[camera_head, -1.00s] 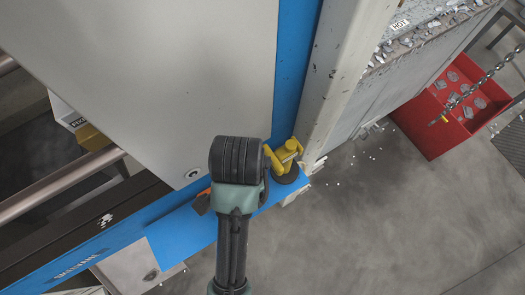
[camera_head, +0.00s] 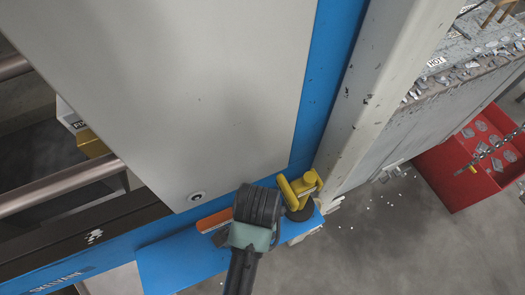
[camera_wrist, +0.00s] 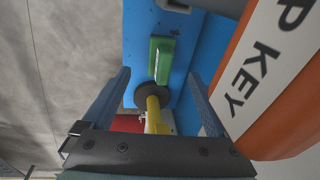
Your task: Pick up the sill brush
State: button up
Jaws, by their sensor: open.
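My gripper (camera_head: 258,207) is above the blue sill (camera_head: 165,262) at the foot of the grey panel, its fingers hidden in the head view. In the wrist view my gripper (camera_wrist: 157,75) is open, and nothing is held. A green block with a pale strip (camera_wrist: 162,60) lies on the blue sill beyond the fingertips; it may be the sill brush, but no bristles show. A yellow tool with a dark round disc (camera_wrist: 153,108) shows between the fingers. It stands right of my gripper in the head view (camera_head: 300,192).
An orange-edged tag reading "P KEY" (camera_wrist: 268,70) is close on the right in the wrist view. An orange piece (camera_head: 215,221) lies left of my gripper. The grey panel (camera_head: 170,90) and pale post (camera_head: 365,90) rise behind. A red bin (camera_head: 455,185) stands right.

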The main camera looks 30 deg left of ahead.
jog(key=shift+w+a+f+p, duration=0.1)
jog(key=shift+w+f+p, duration=0.2)
jog(key=shift+f, duration=0.9)
jog(key=shift+w+d+f+p, duration=0.1)
jog(key=shift+w+f+p, duration=0.2)
jog(key=shift+f, duration=0.9)
jog(key=shift+w+a+f+p, duration=0.1)
jog(key=shift+w+f+p, duration=0.2)
jog(key=shift+f, duration=0.9)
grip_shut()
